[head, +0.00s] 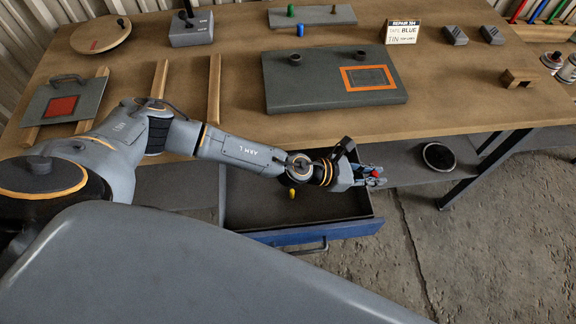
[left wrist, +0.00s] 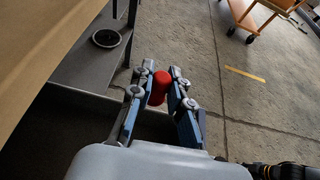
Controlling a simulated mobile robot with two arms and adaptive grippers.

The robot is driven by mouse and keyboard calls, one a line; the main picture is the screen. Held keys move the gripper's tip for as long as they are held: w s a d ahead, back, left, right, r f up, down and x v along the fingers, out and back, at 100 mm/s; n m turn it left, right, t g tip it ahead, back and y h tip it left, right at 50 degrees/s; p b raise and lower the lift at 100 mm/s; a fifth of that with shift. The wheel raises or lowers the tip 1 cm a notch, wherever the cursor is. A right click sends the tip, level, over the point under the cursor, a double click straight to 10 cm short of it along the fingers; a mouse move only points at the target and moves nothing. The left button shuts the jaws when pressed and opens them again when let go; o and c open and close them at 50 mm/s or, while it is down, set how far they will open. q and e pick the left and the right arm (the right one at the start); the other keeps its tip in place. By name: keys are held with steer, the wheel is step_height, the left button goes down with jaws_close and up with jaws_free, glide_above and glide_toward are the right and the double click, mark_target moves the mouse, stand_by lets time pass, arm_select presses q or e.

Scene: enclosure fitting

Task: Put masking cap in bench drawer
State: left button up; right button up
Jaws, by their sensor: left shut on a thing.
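My left gripper (head: 371,178) is shut on a red masking cap (head: 377,173). The red cap also shows between the fingertips in the left wrist view (left wrist: 160,87). The bench drawer (head: 298,236), with a blue front, stands open below the bench's front edge. My left arm reaches across the drawer, and the gripper with the cap is by its right end in the head view; the height above it is hard to tell. A yellow cap (head: 291,193) shows by the drawer, partly near my wrist. My right gripper is not in view.
A black ring (head: 438,156) lies on the lower shelf. Bare floor is at right.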

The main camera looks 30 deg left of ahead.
arm_select(q)
steer(key=shift+a+f, duration=0.25)
steer(key=shift+f, duration=0.2)
steer(key=b, duration=1.1)
glide_above(311, 195)
steer(key=d, duration=0.1)
steer(key=f, duration=0.9)
steer(key=shift+w, duration=0.2)
steer(key=shift+a+f, duration=0.15)
steer(key=shift+s+a+f, duration=0.1)
steer(key=shift+a+f, duration=0.1)
steer(key=shift+f, duration=0.05)
steer(key=shift+a+f+b, duration=0.15)
steer(key=shift+f+b, duration=0.3)
steer(key=shift+f, duration=1.1)
steer(key=shift+f+b, duration=0.25)
steer(key=shift+b, duration=0.05)
steer(key=o, duration=0.7)
steer(key=shift+r, duration=0.1)
